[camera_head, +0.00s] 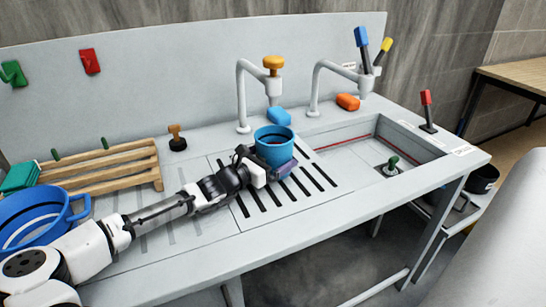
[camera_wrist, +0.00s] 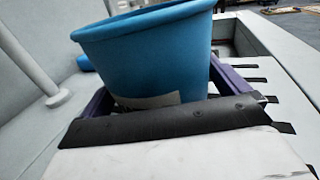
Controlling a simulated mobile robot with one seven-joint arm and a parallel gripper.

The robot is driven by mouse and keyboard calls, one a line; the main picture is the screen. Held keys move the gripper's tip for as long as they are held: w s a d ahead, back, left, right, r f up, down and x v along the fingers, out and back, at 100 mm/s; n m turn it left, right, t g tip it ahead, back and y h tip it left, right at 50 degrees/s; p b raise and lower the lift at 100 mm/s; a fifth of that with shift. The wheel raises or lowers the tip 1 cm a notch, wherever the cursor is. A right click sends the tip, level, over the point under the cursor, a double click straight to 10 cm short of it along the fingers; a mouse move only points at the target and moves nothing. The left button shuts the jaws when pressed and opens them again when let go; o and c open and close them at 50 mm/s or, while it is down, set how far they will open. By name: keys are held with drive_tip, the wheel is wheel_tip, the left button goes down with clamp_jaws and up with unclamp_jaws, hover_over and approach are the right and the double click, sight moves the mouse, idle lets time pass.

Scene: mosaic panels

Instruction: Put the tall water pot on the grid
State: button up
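The tall blue water pot (camera_head: 275,147) is upright at the far part of the grid, a slotted panel (camera_head: 297,203) in the counter. My gripper (camera_head: 277,168) reaches it from the near left. In the wrist view, the purple fingers lie along both sides of the pot (camera_wrist: 150,55) low on its body and appear to touch it, so the gripper looks shut on it. The pot's base is hidden behind the gripper, and I cannot tell whether it rests on the slots or is just above them.
A wide blue pot with handles (camera_head: 40,225) and a wooden rack (camera_head: 105,168) are at the left. Two taps (camera_head: 241,95) stand behind the grid, with a blue block (camera_head: 279,117) and an orange block (camera_head: 348,102) near them. A sunken basin (camera_head: 400,150) is to the right.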

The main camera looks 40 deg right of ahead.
drive_tip(key=shift+r+p, duration=0.25)
drive_tip(key=shift+p, duration=0.05)
drive_tip(key=a+b, duration=0.1)
drive_tip(key=a, duration=0.2)
drive_tip(key=a+b, duration=0.1)
drive_tip(key=a, duration=0.3)
drive_tip(key=a+b, duration=0.1)
drive_tip(key=a, duration=0.2)
drive_tip(key=shift+s+a+f+b, duration=0.2)
drive_tip(key=shift+s+a+b, duration=0.1)
drive_tip(key=shift+s+b, duration=0.05)
drive_tip(key=shift+s+a+r, duration=0.1)
drive_tip(key=shift+a, duration=0.6)
